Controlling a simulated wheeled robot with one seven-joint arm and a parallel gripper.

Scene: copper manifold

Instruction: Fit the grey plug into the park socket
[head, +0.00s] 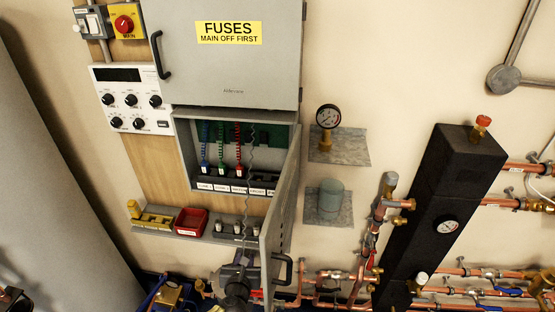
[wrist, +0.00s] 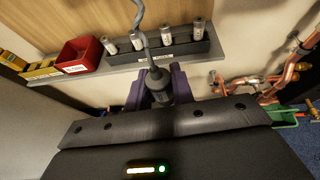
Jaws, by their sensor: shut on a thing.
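My gripper (head: 238,277) is at the bottom of the head view, below the shelf and beside the open cabinet door. Its purple fingers (wrist: 160,88) are shut on the grey plug (wrist: 156,76) in the wrist view. The plug's grey cord (head: 248,150) runs up into the open cabinet. The plug's tip is hidden between the fingers. Inside the cabinet (head: 186,150), blue (head: 205,168), green (head: 221,168) and red (head: 238,169) cords end in plugs above a row of white labels. The dark area at right (head: 264,178) shows no plug. I cannot tell which socket is park.
The open door (head: 281,210) juts out at the cabinet's right. A shelf (head: 190,233) below holds a yellow holder (head: 155,217), a red bin (head: 190,221) and several fuses (wrist: 137,40). Copper pipes (head: 335,275) run at lower right.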

